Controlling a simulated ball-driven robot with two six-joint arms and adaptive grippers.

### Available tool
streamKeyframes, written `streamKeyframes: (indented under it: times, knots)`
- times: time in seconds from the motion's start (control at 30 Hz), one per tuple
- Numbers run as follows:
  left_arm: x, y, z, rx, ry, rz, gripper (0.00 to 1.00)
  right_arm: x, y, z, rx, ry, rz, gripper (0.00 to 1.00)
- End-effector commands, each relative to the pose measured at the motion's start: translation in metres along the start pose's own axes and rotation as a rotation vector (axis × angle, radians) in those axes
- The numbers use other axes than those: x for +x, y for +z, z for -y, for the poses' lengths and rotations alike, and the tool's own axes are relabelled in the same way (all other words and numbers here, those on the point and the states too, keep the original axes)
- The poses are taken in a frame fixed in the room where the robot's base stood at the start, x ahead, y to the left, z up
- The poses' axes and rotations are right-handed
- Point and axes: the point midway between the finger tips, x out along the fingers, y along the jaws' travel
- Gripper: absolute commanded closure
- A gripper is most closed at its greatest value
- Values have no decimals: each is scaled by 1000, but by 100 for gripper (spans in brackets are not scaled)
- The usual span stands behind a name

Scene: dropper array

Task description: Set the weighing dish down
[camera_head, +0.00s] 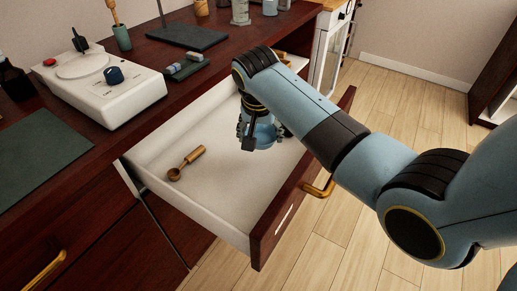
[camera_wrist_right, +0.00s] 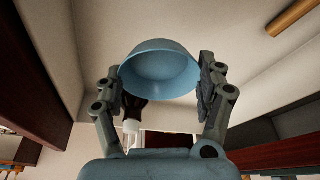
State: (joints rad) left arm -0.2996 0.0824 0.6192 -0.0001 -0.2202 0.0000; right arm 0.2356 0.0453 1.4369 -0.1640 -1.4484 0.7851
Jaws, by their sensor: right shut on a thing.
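The weighing dish (camera_wrist_right: 160,72) is a small, round, light-blue bowl, held between the two fingers of my right gripper (camera_wrist_right: 160,88) in the wrist view. In the head view my right gripper (camera_head: 261,140) points down over the right part of the open drawer. The arm and wrist cover much of the dish there, and I cannot tell whether it touches the drawer floor. The open white drawer (camera_head: 225,195) has a dark red-brown front. My left gripper is not in view.
A brass-coloured scoop (camera_head: 187,162) lies on the drawer floor, left of my gripper. A white balance-like device (camera_head: 105,95) and a dark green mat (camera_head: 38,155) are on the dark wooden counter. The drawer's front floor is clear.

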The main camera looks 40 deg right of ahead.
Motion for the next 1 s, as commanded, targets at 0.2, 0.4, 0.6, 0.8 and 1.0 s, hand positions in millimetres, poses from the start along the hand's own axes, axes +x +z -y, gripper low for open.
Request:
streamKeyframes:
  times: [0.2, 0.4, 0.6, 0.8, 1.0]
  knots:
    - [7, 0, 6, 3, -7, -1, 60, 36, 12, -1, -1, 2, 1, 48]
    - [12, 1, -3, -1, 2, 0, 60, 62, 20, -1, -1, 3, 2, 48]
    - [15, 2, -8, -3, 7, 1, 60, 76, 23, -1, 0, 0, -1, 48]
    - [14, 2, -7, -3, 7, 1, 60, 75, 24, -1, 0, 1, -1, 48]
    - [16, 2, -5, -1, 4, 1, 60, 78, 25, -1, 0, 1, 0, 17]
